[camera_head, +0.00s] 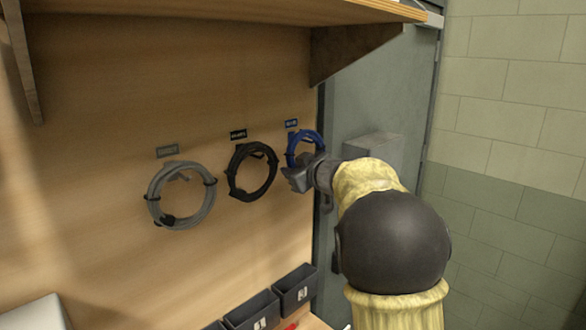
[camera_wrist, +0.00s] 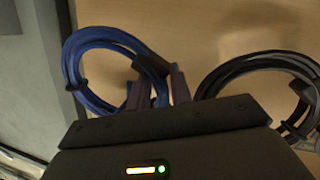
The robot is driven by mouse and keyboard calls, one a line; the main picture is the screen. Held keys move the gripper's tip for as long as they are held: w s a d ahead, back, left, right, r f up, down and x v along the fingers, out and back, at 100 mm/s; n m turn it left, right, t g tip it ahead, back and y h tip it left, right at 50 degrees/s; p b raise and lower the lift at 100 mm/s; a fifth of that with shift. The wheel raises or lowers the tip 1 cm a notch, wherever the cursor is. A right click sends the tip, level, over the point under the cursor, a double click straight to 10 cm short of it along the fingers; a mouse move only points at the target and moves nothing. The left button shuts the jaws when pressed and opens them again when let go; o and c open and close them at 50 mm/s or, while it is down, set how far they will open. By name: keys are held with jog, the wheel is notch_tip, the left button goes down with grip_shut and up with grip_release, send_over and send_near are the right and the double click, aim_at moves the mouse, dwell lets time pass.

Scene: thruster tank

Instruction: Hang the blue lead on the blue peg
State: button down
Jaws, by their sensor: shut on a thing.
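The blue lead (camera_head: 303,139) is a coiled loop at the wooden back panel, under a small blue label (camera_head: 291,123). My gripper's fingers (camera_wrist: 160,88) are shut on the coil's right side. The blue peg is not clearly visible. I cannot tell whether the coil rests on it.
A black lead (camera_head: 252,171) and a grey lead (camera_head: 181,195) hang to the left under their own labels. The black lead (camera_wrist: 262,78) is close to my gripper. A shelf (camera_head: 230,10) juts out above, with a bracket (camera_head: 350,48). Dark bins (camera_head: 295,289) stand below.

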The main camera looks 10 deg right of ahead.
jog(key=c, duration=1.2)
grip_release()
jog(key=shift+o, duration=0.2)
jog(key=b+v, duration=0.3)
jog(key=v, duration=1.4)
jog(key=shift+s, duration=0.25)
